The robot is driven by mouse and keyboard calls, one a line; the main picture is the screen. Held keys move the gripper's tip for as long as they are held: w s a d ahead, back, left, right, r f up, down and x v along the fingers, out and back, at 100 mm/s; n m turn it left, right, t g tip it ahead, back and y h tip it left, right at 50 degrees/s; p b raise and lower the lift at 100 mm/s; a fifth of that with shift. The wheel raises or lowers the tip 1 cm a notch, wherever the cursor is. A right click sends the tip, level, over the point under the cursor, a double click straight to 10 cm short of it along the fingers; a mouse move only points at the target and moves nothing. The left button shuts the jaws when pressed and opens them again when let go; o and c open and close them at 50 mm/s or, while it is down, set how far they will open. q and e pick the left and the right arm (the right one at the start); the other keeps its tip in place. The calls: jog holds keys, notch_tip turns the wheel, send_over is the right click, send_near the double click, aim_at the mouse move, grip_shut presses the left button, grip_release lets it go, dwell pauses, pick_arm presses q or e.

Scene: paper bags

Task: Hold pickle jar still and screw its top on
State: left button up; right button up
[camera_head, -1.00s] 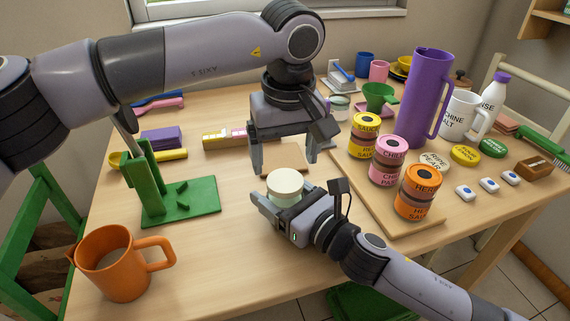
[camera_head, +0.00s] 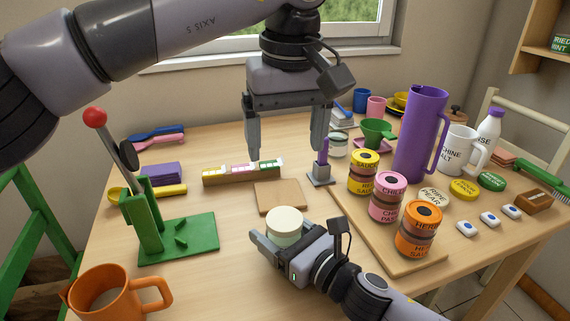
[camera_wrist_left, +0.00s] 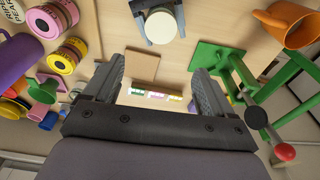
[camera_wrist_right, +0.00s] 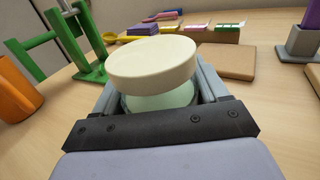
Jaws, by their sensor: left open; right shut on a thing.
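A pale green glass jar (camera_wrist_right: 160,101) stands at the front middle of the table with a broad cream lid (camera_head: 285,221) on its top. The lid also fills the right wrist view (camera_wrist_right: 152,62), looking slightly tilted there; I cannot tell how tightly it sits. My right gripper (camera_head: 283,244) is shut around the jar's body below the lid, and its fingers hide much of the glass. My left gripper (camera_head: 285,150) is open and empty, pointing down, well above and behind the jar. In the left wrist view the lid (camera_wrist_left: 161,26) lies beyond the open fingers.
A wooden board (camera_head: 279,196) lies behind the jar. A tray (camera_head: 400,262) with several stacked tins stands right. A green press (camera_head: 150,222) with a red-knobbed lever and an orange jug (camera_head: 108,297) stand left. A purple pitcher (camera_head: 418,135) rises at the back right.

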pick_arm(q)
jog(key=r, duration=0.4)
jog(key=shift+s, duration=0.25)
pick_arm(e)
jog(key=o, duration=1.4)
jog(key=v, duration=1.1)
jog(key=shift+s+d, duration=0.15)
jog(key=shift+d, duration=0.05)
jog(key=shift+s+d, duration=0.15)
jog(key=shift+s, duration=0.05)
